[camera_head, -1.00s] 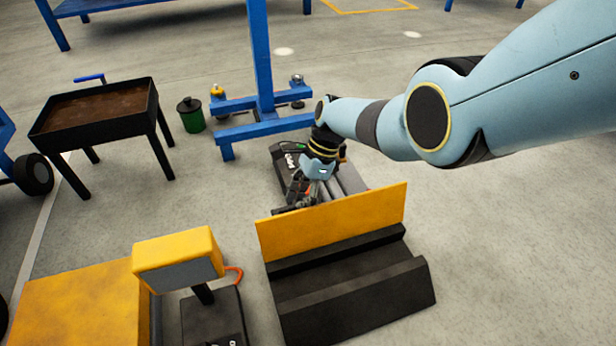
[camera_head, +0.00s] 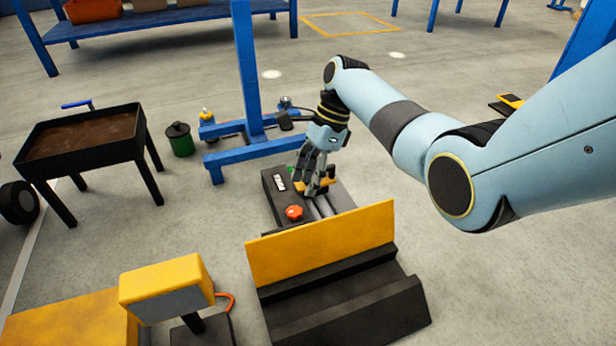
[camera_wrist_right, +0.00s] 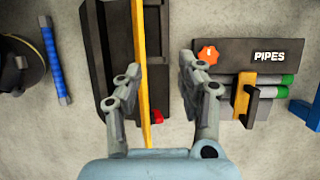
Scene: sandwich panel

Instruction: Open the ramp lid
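A yellow panel (camera_head: 325,243) stands upright along the back of a black stepped base (camera_head: 345,308), which has a sloping front. I cannot tell which part is the ramp lid. My right gripper (camera_head: 318,190) is over the black box behind the panel, fingers pointing down. In the right wrist view the gripper (camera_wrist_right: 158,68) is open and empty, and the panel's thin yellow edge (camera_wrist_right: 140,45) shows between its fingers, below them. The black base (camera_wrist_right: 105,40) lies to the left there. My left gripper is not in view.
The black box (camera_head: 272,193), labelled PIPES, has an orange knob (camera_head: 294,212), pipes (camera_head: 322,206) and a yellow handle (camera_wrist_right: 243,92). A yellow-headed stand (camera_head: 167,287) is at front left. A blue post (camera_head: 245,75) stands behind.

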